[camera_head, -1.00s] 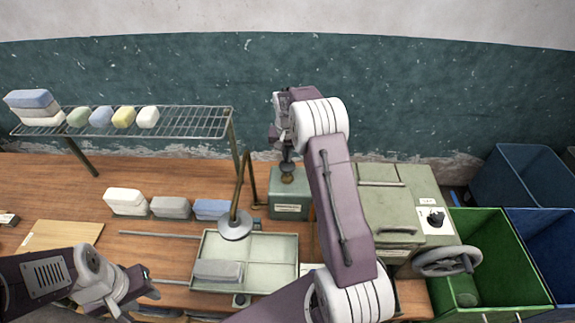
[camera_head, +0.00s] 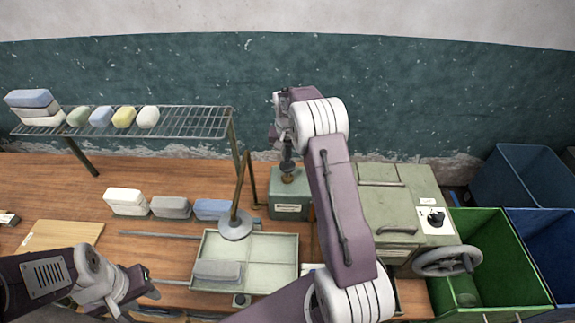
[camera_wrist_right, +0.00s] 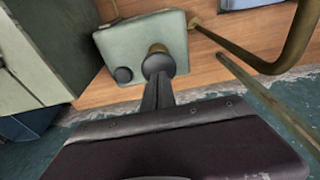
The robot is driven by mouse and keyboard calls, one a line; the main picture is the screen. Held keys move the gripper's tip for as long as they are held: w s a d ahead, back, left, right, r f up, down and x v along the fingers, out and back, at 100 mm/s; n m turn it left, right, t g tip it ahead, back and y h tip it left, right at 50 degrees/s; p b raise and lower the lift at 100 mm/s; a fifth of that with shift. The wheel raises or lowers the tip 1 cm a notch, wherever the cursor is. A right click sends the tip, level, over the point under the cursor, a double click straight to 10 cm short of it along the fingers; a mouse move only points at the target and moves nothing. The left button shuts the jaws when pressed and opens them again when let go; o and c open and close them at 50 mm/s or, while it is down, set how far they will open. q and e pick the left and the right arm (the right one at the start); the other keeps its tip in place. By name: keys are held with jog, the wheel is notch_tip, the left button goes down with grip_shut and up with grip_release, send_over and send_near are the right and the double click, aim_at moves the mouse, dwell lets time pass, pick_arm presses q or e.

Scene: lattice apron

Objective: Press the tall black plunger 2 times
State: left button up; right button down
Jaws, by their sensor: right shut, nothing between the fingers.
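The tall black plunger (camera_wrist_right: 158,66) rises from a brass collar on a pale green box (camera_head: 289,206) at the back middle of the table. Its round black head also shows in the head view (camera_head: 287,167). My right gripper (camera_wrist_right: 158,84) is shut and empty, its fingertips right at the plunger's head; I cannot tell whether they touch it. A short black button (camera_wrist_right: 123,75) sits on the same box beside the plunger. My left gripper (camera_head: 148,283) is low at the front left, away from the box; its finger gap is unclear.
A green-grey machine with a handwheel (camera_head: 447,261) stands right of the box. A lamp-like stand (camera_head: 236,226) and a divided tray (camera_head: 271,250) are in front left. A wire rack (camera_head: 190,122) holds several blocks. Green (camera_head: 500,255) and blue bins are at right.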

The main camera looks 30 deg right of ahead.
aim_at(288, 165)
jog(key=shift+s+f+b, duration=0.1)
jog(key=shift+f+b, duration=1.2)
jog(key=shift+f, duration=0.8)
notch_tip(288, 165, up, 4)
jog(key=p, duration=0.3)
jog(key=shift+r+p, duration=0.15)
jog(key=shift+p, duration=0.15)
jog(key=shift+f, duration=0.2)
jog(key=shift+f+b, duration=1.4)
jog(key=shift+f, duration=0.55)
jog(key=shift+r+p, duration=0.35)
jog(key=shift+r, duration=0.05)
jog(key=shift+r+p, duration=1.3)
jog(key=shift+r, duration=0.45)
